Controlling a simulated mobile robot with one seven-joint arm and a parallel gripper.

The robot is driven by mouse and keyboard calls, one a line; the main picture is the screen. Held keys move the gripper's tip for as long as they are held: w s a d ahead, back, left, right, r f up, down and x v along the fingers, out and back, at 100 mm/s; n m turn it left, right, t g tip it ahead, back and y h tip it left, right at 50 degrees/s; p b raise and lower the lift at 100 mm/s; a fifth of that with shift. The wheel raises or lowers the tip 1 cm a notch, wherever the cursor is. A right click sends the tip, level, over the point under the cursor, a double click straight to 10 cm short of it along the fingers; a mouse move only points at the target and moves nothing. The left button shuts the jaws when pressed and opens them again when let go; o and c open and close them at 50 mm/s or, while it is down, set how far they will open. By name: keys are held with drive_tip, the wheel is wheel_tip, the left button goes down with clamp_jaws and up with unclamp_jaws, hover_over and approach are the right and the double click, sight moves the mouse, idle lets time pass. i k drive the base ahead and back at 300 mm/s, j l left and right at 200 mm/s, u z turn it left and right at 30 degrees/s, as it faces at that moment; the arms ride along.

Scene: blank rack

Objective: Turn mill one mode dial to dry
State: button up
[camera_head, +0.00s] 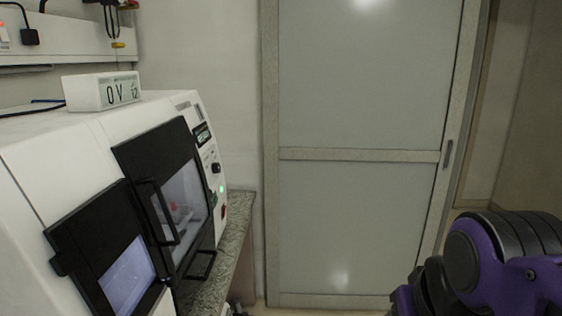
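A white mill (130,122) with black-framed windows stands on the counter at the left of the head view. Its narrow control panel (207,153) faces right and is seen at a steep angle. A black knob (215,168) sits on the panel below a small display (202,134). The knob's pointer and labels are too small to read, so I cannot tell its setting or whether it is the mode dial. A purple and black part of my arm shows at the lower right, away from the mill. My gripper is not in view.
The mill's door handle (158,212) sticks out in front. A green light (221,189) and a red control (224,211) sit below the knob. The stone counter (236,235) ends just right of the mill. A grey sliding door (360,120) stands behind. Space between arm and mill looks clear.

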sight(215, 167)
drive_tip(key=i+l, duration=0.65)
drive_tip(key=i, duration=0.15)
drive_tip(key=i+l, duration=0.6)
drive_tip(key=i, duration=0.15)
drive_tip(key=i+l+u, duration=0.2)
drive_tip(key=i+l, duration=0.5)
